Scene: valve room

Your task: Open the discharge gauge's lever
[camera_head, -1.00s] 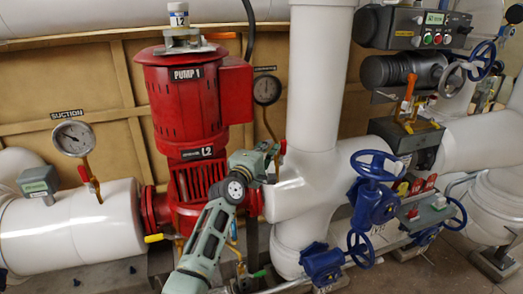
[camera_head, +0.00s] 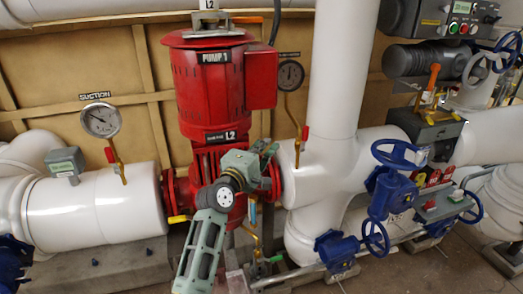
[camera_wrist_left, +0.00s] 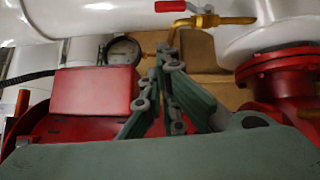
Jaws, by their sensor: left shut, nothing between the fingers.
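The discharge gauge (camera_head: 291,74) is a round dial on the wall, right of the red pump. Its thin brass pipe runs down to a small red lever (camera_head: 305,132) beside the white vertical pipe. My left gripper (camera_head: 270,149) is shut and empty, in front of the pump's lower right side, left of and a little below the lever. In the left wrist view, the closed fingertips (camera_wrist_left: 166,55) stand near the gauge dial (camera_wrist_left: 122,50). The red lever (camera_wrist_left: 170,6) lies at the top edge on its brass valve (camera_wrist_left: 207,20), beyond the fingertips and apart from them. My right gripper is not in view.
The red pump (camera_head: 211,90) stands close behind my left arm. The suction gauge (camera_head: 100,120) with its own red lever (camera_head: 109,155) is at the left. Blue handwheel valves (camera_head: 385,190) are at the right. A white vertical pipe (camera_head: 340,75) stands right of the lever.

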